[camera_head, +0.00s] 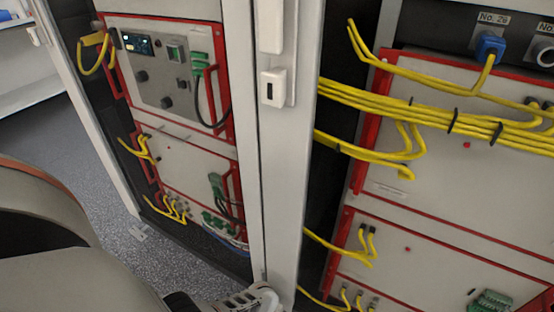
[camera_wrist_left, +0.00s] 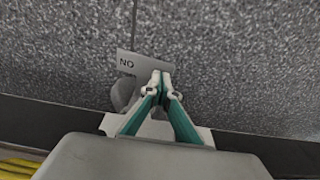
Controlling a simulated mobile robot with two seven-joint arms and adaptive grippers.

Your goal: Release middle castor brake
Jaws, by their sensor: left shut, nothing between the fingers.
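In the left wrist view, a flat light grey tab (camera_wrist_left: 131,63) marked with the letters "NO" stands out over the floor at the cabinet's foot. It looks like a castor brake pedal. A rounded grey part (camera_wrist_left: 122,94), perhaps the castor wheel, shows just below and left of it. My left gripper (camera_wrist_left: 161,74) has teal-lined fingers closed together and empty. Its tips overlap the tab's right end in the picture; I cannot tell whether they touch it. In the head view, part of my left gripper shows at the bottom edge, its tips not clearly seen. My right gripper is not in view.
A tall grey cabinet post (camera_head: 287,190) stands between two racks of red-framed panels. Yellow cables (camera_head: 430,110) loop out in front of the right rack. Speckled floor (camera_head: 60,130) is open at left.

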